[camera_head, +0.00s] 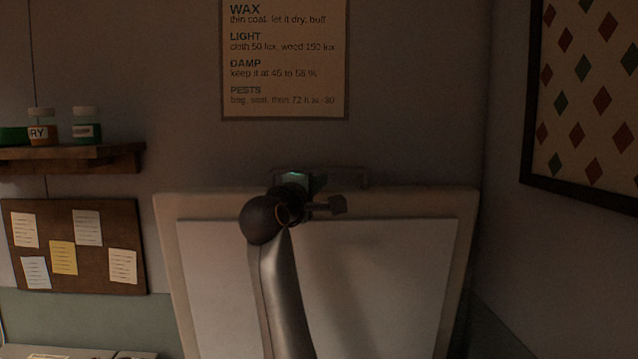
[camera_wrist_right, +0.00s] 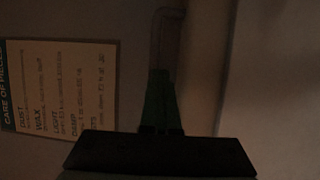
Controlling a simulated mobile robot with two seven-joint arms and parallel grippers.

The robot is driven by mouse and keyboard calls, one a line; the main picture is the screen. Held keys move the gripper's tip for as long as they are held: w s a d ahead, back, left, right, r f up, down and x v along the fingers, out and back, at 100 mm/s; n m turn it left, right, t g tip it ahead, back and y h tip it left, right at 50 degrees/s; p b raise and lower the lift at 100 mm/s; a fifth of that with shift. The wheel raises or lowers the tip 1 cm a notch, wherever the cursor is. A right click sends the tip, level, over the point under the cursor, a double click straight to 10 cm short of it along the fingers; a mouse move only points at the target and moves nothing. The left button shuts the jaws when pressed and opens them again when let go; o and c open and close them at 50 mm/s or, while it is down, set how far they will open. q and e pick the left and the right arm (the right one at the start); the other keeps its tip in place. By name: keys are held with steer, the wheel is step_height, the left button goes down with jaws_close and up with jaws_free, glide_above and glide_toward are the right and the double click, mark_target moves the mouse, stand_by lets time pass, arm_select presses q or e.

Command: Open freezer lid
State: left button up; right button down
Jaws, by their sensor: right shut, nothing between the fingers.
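The freezer lid (camera_head: 400,262) stands raised and nearly upright against the back wall, its pale inner panel facing me. A thin handle (camera_head: 345,170) sticks up from its top edge. My right arm crosses in front of the lid. My right gripper (camera_head: 318,183) is at the top edge, beside the left part of the handle. In the wrist view the right gripper (camera_wrist_right: 160,100) is shut and empty, with the handle (camera_wrist_right: 168,42) just beyond its green fingers. Whether they touch is unclear. My left gripper is out of view. The freezer body below the lid is not seen.
A care poster (camera_head: 285,60) hangs on the wall above the lid. A shelf (camera_head: 75,155) with jars and a note board (camera_head: 75,275) are on the left wall. A framed diamond-pattern piece (camera_head: 590,95) hangs at the right.

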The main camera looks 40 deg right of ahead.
steer(key=c, duration=1.5)
jaws_free()
steer(key=shift+c, duration=0.2)
steer(key=o, duration=0.5)
steer(key=shift+c, duration=0.2)
steer(key=r+b+v, duration=0.1)
steer(key=b+v, duration=0.3)
steer(key=v, duration=0.8)
steer(key=shift+s+a+f, duration=0.15)
steer(key=shift+a+f, duration=0.05)
steer(key=shift+f, duration=0.3)
